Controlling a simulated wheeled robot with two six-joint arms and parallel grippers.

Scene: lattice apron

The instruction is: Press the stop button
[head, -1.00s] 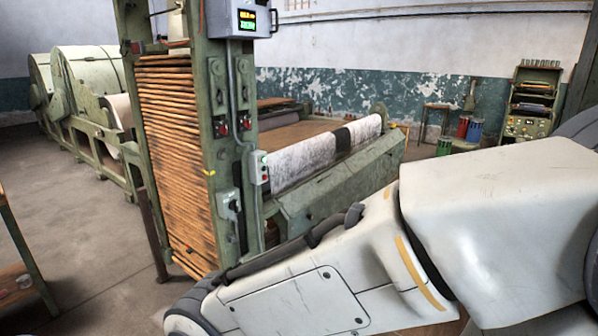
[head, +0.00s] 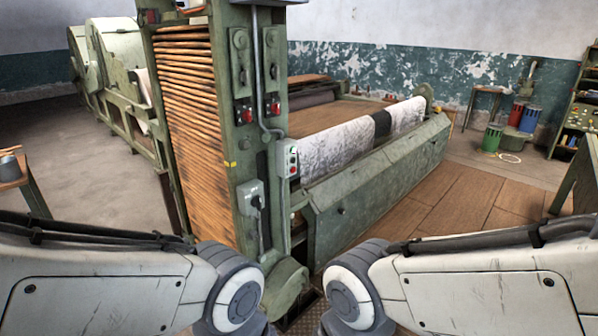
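A small grey button box (head: 288,158) is mounted on the side of the green machine post (head: 232,150), near the middle of the head view. It carries a green button above and a red button (head: 293,170) below; any lettering is too small to read. Two other switch units with red parts, a left one (head: 244,112) and a right one (head: 273,107), sit higher on the post. My arms come in from both sides at the bottom, below the button box and apart from it. Neither of my grippers shows, so their state is hidden.
The green lattice machine with orange-brown slats (head: 190,120) fills the middle. A roll of white fabric (head: 350,145) lies along its right part. A grey lever box (head: 251,197) is lower on the post. A wooden table (head: 18,175) stands left. Floor is free at left and right.

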